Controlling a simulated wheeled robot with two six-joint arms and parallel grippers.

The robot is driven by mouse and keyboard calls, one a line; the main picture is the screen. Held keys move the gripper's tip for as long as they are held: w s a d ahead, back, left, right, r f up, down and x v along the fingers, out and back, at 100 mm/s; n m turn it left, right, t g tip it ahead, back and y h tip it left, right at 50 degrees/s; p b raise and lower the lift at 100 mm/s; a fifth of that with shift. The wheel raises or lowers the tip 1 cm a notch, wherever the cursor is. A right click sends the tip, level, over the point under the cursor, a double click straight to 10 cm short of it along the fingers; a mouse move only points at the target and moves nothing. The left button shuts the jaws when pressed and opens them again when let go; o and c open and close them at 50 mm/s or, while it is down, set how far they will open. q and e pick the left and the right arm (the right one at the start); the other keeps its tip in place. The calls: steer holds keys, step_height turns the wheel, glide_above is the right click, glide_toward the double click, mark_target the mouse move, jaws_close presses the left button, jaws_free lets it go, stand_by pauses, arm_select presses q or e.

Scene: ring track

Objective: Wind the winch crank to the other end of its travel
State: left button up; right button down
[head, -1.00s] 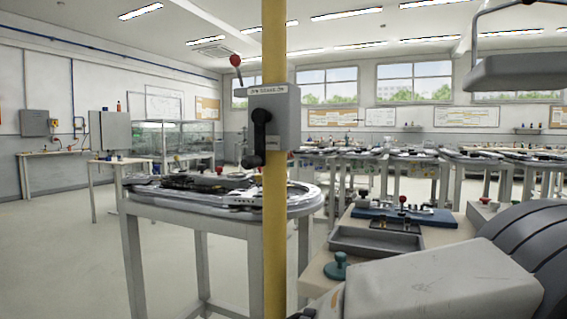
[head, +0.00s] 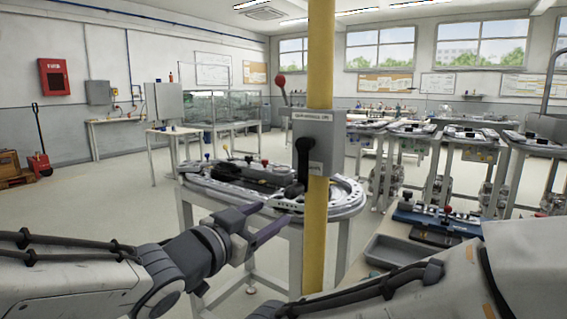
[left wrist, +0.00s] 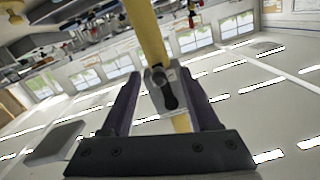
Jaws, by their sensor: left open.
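The winch is a grey box (head: 320,135) on a yellow post (head: 320,60). In the tilted left wrist view the crank (left wrist: 167,93) shows between the spread fingers of the left gripper (left wrist: 160,76); I see no clear contact. My right gripper is out of view.
A lever with a red ball (head: 280,80) rises beside the winch box. An oval track table (head: 350,205) stands behind the post.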

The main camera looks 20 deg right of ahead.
mark_target(301, 189)
arm_select(q)
steer(key=shift+d+r+m+h, duration=0.15)
steer(key=shift+d+r+h, duration=0.05)
steer(key=shift+r, duration=0.3)
steer(key=shift+d+r+m+h, duration=0.15)
steer(key=shift+r+h, duration=0.05)
steer(key=shift+r, duration=0.25)
steer(key=shift+d+r, duration=0.2)
steer(key=shift+d, duration=0.05)
steer(key=x, duration=1)
steer(key=shift+s, duration=0.1)
steer(key=shift+c, duration=0.3)
jaws_close()
steer(key=shift+d, duration=0.1)
